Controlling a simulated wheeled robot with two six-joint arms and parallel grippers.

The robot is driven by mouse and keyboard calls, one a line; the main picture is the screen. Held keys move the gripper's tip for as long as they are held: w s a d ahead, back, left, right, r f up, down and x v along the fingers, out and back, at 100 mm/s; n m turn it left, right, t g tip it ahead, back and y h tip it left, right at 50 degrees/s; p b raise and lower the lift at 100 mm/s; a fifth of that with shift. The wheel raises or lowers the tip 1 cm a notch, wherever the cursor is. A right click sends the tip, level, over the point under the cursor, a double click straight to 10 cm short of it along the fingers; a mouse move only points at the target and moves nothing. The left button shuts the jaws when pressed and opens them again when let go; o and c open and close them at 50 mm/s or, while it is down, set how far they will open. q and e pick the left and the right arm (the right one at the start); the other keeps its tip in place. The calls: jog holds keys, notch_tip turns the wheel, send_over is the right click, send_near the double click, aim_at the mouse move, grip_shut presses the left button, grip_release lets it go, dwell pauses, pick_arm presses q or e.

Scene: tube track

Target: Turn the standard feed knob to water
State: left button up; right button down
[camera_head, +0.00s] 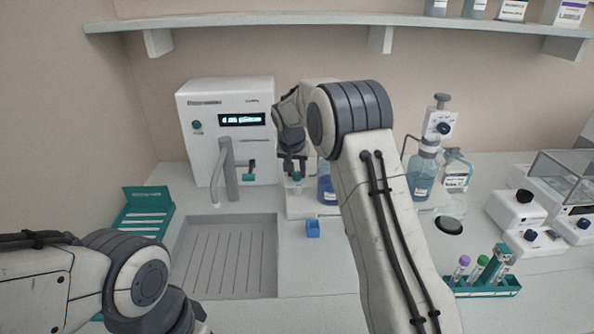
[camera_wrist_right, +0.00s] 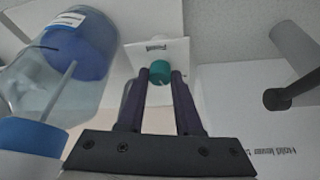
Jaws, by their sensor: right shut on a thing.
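A small teal knob (camera_head: 297,177) sits on a low white unit (camera_head: 299,206) beside a bottle of blue liquid (camera_head: 326,184), right of the tall white machine. My right gripper (camera_head: 292,163) reaches down to it from behind my raised arm. In the right wrist view, the two dark fingers (camera_wrist_right: 160,76) are closed on the sides of the teal knob (camera_wrist_right: 160,71). The knob's marking and setting are too small to read. My left arm shows at the lower left; its gripper is out of the picture.
The tall white machine (camera_head: 231,98) with a lit display and grey spout stands at the back left, above a ribbed drain tray (camera_head: 222,285). A tube rack (camera_head: 486,288) and a dispenser bottle (camera_head: 423,178) stand at the right.

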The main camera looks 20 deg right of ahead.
jog(key=m, duration=0.2)
jog(key=shift+w+a+m+g+h, duration=0.1)
jog(key=shift+w+m+g+h, duration=0.05)
jog(key=shift+m+g+h, duration=0.25)
jog(key=m+p, duration=0.1)
jog(key=m, duration=0.1)
jog(key=shift+r+m+g+h, duration=0.15)
jog(key=shift+m+g+h, duration=0.25)
jog(key=m+g+p, duration=0.1)
jog(key=m+p, duration=0.1)
jog(key=m, duration=0.1)
jog(key=shift+w+r, duration=0.1)
jog(key=shift+w, duration=0.05)
jog(key=shift+w+m+g+h+p, duration=0.1)
jog(key=shift+m+g+h+p, duration=0.4)
jog(key=shift+m+p, duration=1.2)
jog(key=shift+g, duration=0.3)
jog(key=c, duration=0.6)
grip_release()
jog(key=shift+f+y, duration=0.2)
jog(key=shift+y, duration=0.1)
jog(key=shift+a, duration=0.1)
